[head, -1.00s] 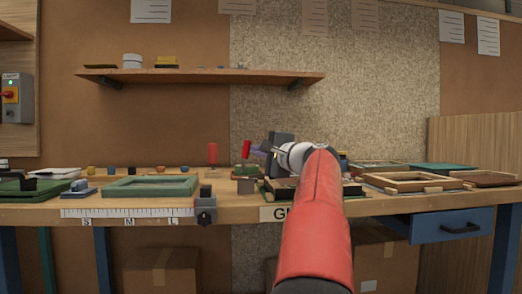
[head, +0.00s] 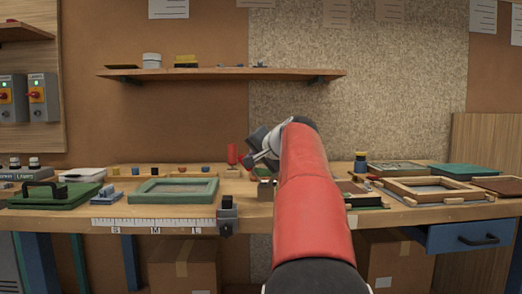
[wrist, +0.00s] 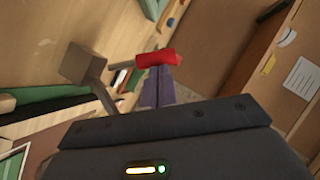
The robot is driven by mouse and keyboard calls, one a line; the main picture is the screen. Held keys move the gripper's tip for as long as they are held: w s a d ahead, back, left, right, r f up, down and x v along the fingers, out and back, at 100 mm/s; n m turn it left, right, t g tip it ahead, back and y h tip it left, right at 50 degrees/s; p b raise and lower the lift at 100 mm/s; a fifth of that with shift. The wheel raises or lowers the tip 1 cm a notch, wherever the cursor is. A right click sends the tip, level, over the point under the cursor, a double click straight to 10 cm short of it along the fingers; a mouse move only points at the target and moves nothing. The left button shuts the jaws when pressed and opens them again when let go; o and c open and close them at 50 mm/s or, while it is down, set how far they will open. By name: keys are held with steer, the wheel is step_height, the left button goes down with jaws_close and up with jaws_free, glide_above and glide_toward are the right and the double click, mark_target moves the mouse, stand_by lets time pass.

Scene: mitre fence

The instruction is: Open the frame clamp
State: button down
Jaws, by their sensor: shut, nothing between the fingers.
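A red clamp handle (wrist: 157,58) on a grey lever shows in the wrist view, just beyond my fingertips. My gripper (wrist: 156,72) is shut and empty, its fingertips at or very near the handle; I cannot tell whether they touch. In the head view my gripper (head: 254,158) is low over the bench, left of my red arm. My arm and gripper hide most of the clamp.
A green frame (head: 174,190) lies left of centre behind a scale marked S, M, L (head: 152,223). A wooden frame (head: 432,188) lies at the right. A shelf (head: 220,73) hangs on the wall above. A blue drawer (head: 470,236) sits under the bench.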

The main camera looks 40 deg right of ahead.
steer(key=shift+w+a+f, duration=0.2)
steer(key=shift+w+a, duration=0.1)
steer(key=shift+a, duration=0.15)
stand_by(0.5)
